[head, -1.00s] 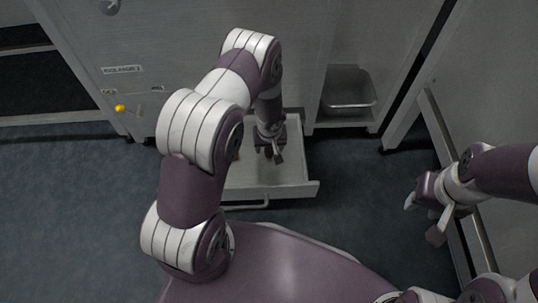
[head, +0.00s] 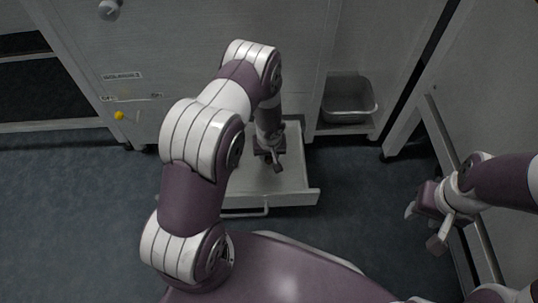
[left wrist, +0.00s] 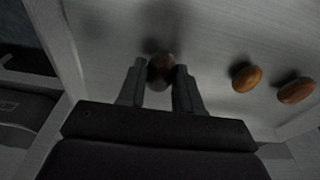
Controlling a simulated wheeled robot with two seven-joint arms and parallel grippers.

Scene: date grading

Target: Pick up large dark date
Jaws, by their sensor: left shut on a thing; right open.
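My left gripper (left wrist: 161,85) is shut on a dark brown date (left wrist: 160,66) in the left wrist view, with one finger on each side of it. A shadow falls on the drawer floor beyond it. In the head view my left gripper (head: 270,160) is low inside the open drawer (head: 290,180), and the held date cannot be made out there. Two lighter brown dates, one nearer (left wrist: 247,78) and one farther right (left wrist: 296,90), lie on the drawer floor in the left wrist view. My right gripper (head: 424,226) is open and empty at the right, away from the drawer.
A metal bin (head: 348,100) stands on a low shelf right of the drawer. The cabinet front (head: 180,60) rises behind the drawer, with a yellow knob (head: 119,115) at left. A grey rail (head: 455,180) runs near my right arm. Floor around the drawer is clear.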

